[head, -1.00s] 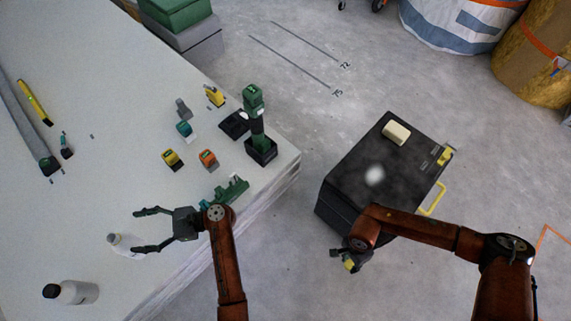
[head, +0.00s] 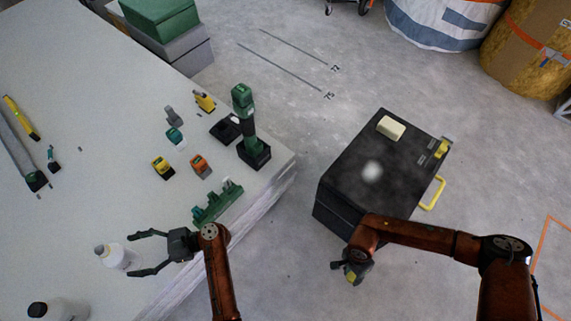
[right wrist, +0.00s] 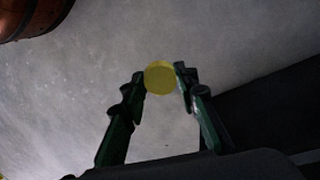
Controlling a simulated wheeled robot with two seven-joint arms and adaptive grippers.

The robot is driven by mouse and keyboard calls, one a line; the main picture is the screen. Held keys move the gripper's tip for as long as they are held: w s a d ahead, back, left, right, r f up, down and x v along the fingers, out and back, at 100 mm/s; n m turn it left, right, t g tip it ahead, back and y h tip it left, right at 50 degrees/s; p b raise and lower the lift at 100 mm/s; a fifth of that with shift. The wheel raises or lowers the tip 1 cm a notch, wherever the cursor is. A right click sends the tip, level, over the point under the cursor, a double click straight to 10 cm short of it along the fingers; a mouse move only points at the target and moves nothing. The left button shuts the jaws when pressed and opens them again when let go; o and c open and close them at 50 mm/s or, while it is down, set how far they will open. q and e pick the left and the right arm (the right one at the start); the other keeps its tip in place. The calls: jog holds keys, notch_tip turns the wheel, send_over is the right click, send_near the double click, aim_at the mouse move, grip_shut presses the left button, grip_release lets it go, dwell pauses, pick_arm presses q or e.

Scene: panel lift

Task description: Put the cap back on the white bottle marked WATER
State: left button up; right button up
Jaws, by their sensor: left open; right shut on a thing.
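My right gripper (head: 347,272) is shut on a round yellow cap (right wrist: 160,77), held between the fingertips in the right wrist view. It hangs in front of the black case, off the table. A second pale bottle (head: 68,311) with a black top is at the lower left, partly cut off.
A black case (head: 345,180) with a yellow handle and a cream block (head: 391,127) on top stands at the right. On the table (head: 95,130) are a green drill (head: 245,120), a green rack (head: 217,203), and several small tools. Bare floor lies between table and case.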

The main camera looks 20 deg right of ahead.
aim_at(117, 256)
pick_arm(q)
jog(key=shift+w+a+f, duration=0.1)
jog(key=shift+w+a, duration=0.35)
jog(key=shift+a, duration=0.15)
pick_arm(e)
jog(key=shift+w+a+f, duration=0.1)
jog(key=shift+w+f, duration=0.1)
jog(key=shift+w, duration=0.1)
pick_arm(q)
jog(key=shift+w+f, duration=0.35)
jog(key=shift+f, duration=0.05)
pick_arm(e)
jog(key=shift+w+f, duration=0.15)
pick_arm(q)
jog(key=a+b, duration=0.1)
jog(key=a, duration=0.4)
pick_arm(e)
jog(key=shift+s+f+g, duration=0.3)
jog(key=shift+s+f, duration=0.1)
jog(key=shift+f, duration=0.45)
pick_arm(q)
jog(key=shift+r, duration=0.15)
jog(key=shift+c, duration=0.6)
jog(key=shift+s+r, duration=0.1)
jog(key=c, duration=0.6)
pick_arm(e)
jog(key=shift+r, duration=0.1)
pick_arm(q)
jog(key=c, duration=1)
